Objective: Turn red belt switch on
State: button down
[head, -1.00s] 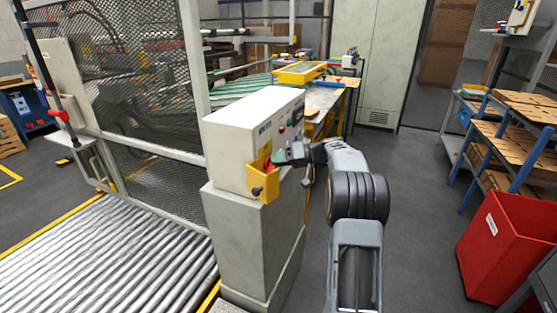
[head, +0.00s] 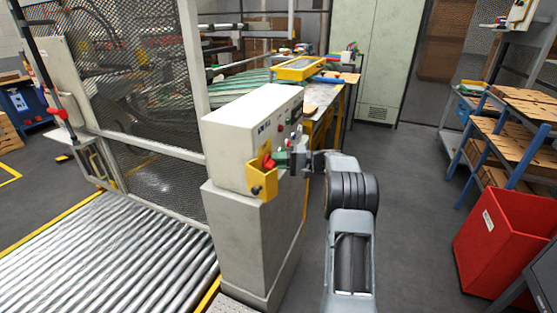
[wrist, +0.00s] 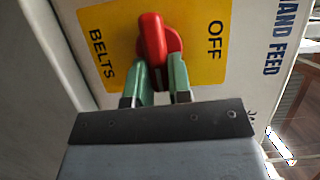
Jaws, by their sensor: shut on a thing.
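The red belt switch (wrist: 152,38) is a red rotary handle on a yellow plate (wrist: 205,68) marked BELTS and OFF. In the wrist view its handle runs nearly up and down, with the OFF lettering to its right. The switch also shows in the head view (head: 268,162), on the front of the pale control box (head: 235,125). My gripper (wrist: 163,82) has green fingers, shut on the handle's near end. One finger lies on each side; the exact contact is partly hidden.
A roller conveyor (head: 110,255) lies left of the pedestal. A red bin (head: 508,245) and a shelf rack (head: 510,130) stand right. The floor between is clear.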

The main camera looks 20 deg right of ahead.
jog(key=shift+m, duration=0.3)
jog(key=c, duration=1)
grip_release()
jog(key=shift+c, duration=0.2)
jog(key=b+v, duration=0.2)
jog(key=v, duration=1.1)
jog(key=shift+d+f, duration=0.15)
jog(key=shift+d, duration=0.2)
jog(key=shift+s, duration=0.15)
